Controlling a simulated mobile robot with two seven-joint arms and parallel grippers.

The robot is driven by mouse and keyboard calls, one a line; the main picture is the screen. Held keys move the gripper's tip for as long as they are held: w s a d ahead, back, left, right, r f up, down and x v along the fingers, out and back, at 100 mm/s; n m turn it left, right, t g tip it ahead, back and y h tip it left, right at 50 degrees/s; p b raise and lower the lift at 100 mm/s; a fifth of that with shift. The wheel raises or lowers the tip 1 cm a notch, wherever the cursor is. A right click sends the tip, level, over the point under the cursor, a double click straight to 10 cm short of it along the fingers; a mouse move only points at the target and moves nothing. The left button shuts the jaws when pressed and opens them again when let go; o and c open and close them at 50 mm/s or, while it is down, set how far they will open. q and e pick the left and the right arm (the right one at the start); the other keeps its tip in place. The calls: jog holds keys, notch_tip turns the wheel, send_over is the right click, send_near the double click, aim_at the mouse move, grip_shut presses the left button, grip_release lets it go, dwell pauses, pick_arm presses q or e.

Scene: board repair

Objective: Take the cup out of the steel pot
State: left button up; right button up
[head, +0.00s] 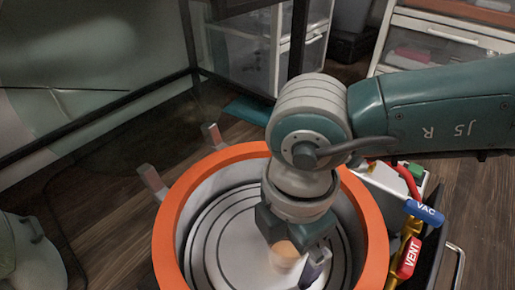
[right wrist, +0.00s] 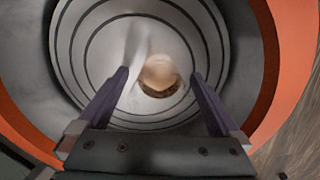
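The steel pot (head: 169,236) is a wide round vessel with a thick orange rim, grey inner walls and a pale floor with dark rings. Its orange rim also shows in the right wrist view (right wrist: 288,50). The cup (head: 287,257), small, pale and tan, is inside the pot, partly hidden by my right gripper (head: 292,262). In the right wrist view the cup (right wrist: 159,77) appears between and just beyond the fingertips of my right gripper (right wrist: 160,78). The fingers are open and apart. Contact with the cup cannot be told. My left gripper is not in view.
A blue VAC handle (head: 424,212) and a red VENT handle (head: 409,258) stand at the pot's right. Pale clamps (head: 152,182) stick out at its left. A dark-framed table (head: 95,115) is at the back left, and drawers (head: 440,35) at the back right.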

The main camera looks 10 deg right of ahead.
jog(key=c, duration=1.4)
jog(key=shift+o, duration=0.2)
jog(key=shift+r, duration=0.2)
